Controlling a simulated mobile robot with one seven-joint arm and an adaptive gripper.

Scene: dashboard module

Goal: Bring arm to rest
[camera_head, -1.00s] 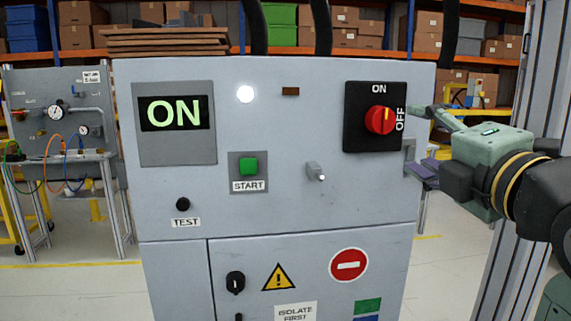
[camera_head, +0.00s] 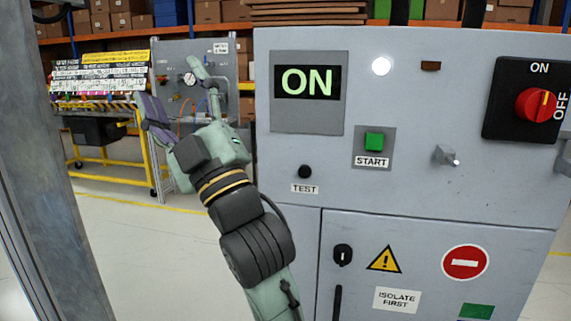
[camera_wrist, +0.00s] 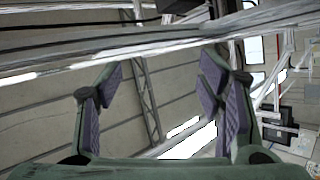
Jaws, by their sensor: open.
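My gripper (camera_head: 176,98) is raised in front of the left side of the grey control cabinet (camera_head: 420,185) in the head view, with its fingers pointing up. Its two fingers with purple pads are spread wide and nothing is between them. The gripper is left of the cabinet and appears apart from it. In the wrist view my gripper (camera_wrist: 158,85) is also open and empty, against roof beams and bright lights.
The cabinet carries a lit ON display (camera_head: 308,82), a green START button (camera_head: 374,140), a black TEST button (camera_head: 305,171) and a red rotary switch (camera_head: 535,105). A metal column (camera_head: 68,190) stands at left. A gauge bench (camera_head: 165,65) is behind.

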